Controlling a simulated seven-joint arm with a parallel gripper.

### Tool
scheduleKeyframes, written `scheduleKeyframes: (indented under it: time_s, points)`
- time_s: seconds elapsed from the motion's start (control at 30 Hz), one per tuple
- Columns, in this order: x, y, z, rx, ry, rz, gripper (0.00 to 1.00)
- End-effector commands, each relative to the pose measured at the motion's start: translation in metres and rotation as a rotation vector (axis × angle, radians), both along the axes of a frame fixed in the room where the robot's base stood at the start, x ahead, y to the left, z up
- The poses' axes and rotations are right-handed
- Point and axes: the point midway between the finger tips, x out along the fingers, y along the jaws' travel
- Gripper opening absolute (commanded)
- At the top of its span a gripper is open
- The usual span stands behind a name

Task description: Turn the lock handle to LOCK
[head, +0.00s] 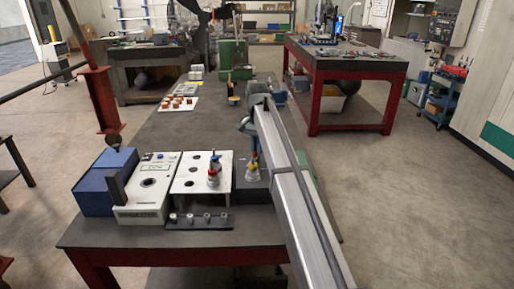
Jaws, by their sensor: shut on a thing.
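My gripper (253,158) is small in the head view, pointing down at the right of the white plate. It is shut on a pale silver, cone-like piece (253,175) with a little yellow at its top. This piece is at a dark block (250,193) on the bench; whether it touches the block I cannot tell. I cannot make out a lock handle or any LOCK marking at this size; my arm hides part of the area to the right.
A black bar (198,223) with several silver pegs lies in front. A white instrument (150,190) and a blue box (103,185) stand left. Orange-brown pieces (178,102) lie farther back.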

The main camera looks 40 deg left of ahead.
Motion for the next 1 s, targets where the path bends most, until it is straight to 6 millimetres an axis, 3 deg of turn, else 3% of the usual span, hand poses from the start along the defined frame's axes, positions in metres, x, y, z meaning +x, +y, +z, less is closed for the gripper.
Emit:
scheduleKeyframes:
  time_s: [0.5, 1.0]
  points:
    - [0.0005, 0.0000, 0.0001, 0.000, 0.000, 0.410, 0.00]
    - [0.0006, 0.0002, 0.0002, 0.000, -0.001, 0.543, 0.00]
